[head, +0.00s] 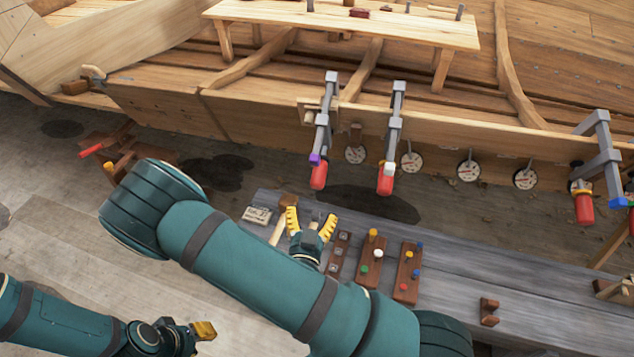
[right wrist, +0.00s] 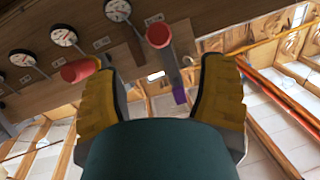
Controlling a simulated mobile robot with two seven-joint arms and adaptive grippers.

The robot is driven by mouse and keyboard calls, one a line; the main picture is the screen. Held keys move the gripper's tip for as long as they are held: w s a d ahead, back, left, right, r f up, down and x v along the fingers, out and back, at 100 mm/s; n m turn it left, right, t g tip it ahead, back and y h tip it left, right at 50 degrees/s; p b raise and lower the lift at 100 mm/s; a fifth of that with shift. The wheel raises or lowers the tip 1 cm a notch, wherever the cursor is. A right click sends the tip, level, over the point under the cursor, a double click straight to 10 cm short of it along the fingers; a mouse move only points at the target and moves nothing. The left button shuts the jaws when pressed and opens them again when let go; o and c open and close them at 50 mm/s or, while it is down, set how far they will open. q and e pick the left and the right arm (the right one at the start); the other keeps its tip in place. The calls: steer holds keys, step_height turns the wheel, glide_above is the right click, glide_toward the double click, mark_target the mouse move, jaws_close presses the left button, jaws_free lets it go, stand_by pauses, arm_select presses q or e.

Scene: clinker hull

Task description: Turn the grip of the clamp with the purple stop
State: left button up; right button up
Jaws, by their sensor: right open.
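The clamp with the purple stop (head: 314,158) hangs on the hull's plank edge, its grey bar tilted and its red grip (head: 319,176) at the lower end. In the right wrist view the red grip (right wrist: 158,34) lies ahead, between the lines of the two fingers, with the purple stop (right wrist: 180,95) beside the right finger. My right gripper (head: 311,215) is open and empty, below the grip in the head view and apart from it. It also shows in the right wrist view (right wrist: 162,70). My left gripper (head: 204,330) is at the lower left; its finger opening is unclear.
A clamp with a white stop (head: 390,168) hangs just right, and one with a blue stop (head: 618,203) at the far right. Round gauges (head: 469,170) line the plank. A grey bench (head: 462,285) below holds peg blocks, a mallet and a label.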

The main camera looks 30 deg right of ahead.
mark_target(317, 187)
steer(key=b+x, duration=0.1)
steer(key=x, duration=1)
steer(key=shift+b, duration=0.3)
steer(key=c, duration=1.2)
